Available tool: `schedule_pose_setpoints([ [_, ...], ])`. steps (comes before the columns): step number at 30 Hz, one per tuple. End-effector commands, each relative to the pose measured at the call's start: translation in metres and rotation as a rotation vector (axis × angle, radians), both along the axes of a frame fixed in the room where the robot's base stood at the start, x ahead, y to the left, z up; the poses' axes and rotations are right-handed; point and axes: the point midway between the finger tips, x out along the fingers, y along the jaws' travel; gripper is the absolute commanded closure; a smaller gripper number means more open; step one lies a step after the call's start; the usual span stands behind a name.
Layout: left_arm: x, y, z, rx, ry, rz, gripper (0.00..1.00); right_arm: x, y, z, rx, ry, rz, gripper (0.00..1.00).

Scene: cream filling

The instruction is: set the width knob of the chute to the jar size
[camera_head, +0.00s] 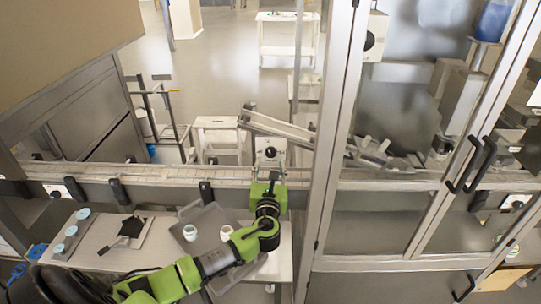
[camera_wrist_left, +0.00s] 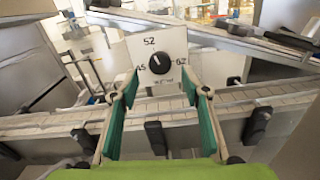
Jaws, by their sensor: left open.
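The black round width knob (camera_head: 270,152) is on a white plate below the sloping chute (camera_head: 280,126), behind the conveyor. In the left wrist view the knob (camera_wrist_left: 159,63) has 45 at its left, 52 above and 62 at its right. Its exact setting is too small to read surely. My left gripper (camera_head: 269,170) is open and empty in front of the plate; its green-padded fingers (camera_wrist_left: 159,84) flank the knob in the wrist view, apart from it. Two small jars (camera_head: 190,232) stand on the grey tray (camera_head: 212,217); no size is readable on them. My right gripper is not in view.
The conveyor (camera_head: 150,172) runs across between the table and the chute, with black clamps along its front rail. A glass-doored cabinet frame (camera_head: 335,130) stands close at the right. Several round lids (camera_head: 71,230) lie on the table at the left.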

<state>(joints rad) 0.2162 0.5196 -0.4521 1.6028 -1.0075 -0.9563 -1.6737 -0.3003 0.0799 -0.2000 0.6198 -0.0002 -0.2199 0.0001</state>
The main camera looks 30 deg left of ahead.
Motion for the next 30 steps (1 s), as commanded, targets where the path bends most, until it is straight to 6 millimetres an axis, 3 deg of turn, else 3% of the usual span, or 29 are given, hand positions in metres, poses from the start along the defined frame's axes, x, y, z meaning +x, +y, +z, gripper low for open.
schedule_pose_setpoints([
  [8, 0.029, 0.017, 0.0, -0.001, 0.0, 0.0, 0.57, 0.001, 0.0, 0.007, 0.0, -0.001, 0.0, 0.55],
  [20, 0.034, 0.02, -0.001, -0.001, 0.0, -0.001, 0.57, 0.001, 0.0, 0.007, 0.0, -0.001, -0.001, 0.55],
  [24, 0.034, 0.02, -0.001, -0.001, 0.0, -0.001, 0.94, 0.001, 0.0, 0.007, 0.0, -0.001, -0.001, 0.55],
  [30, 0.033, 0.02, -0.001, -0.003, -0.001, -0.001, 0.96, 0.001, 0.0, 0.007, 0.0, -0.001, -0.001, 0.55],
])
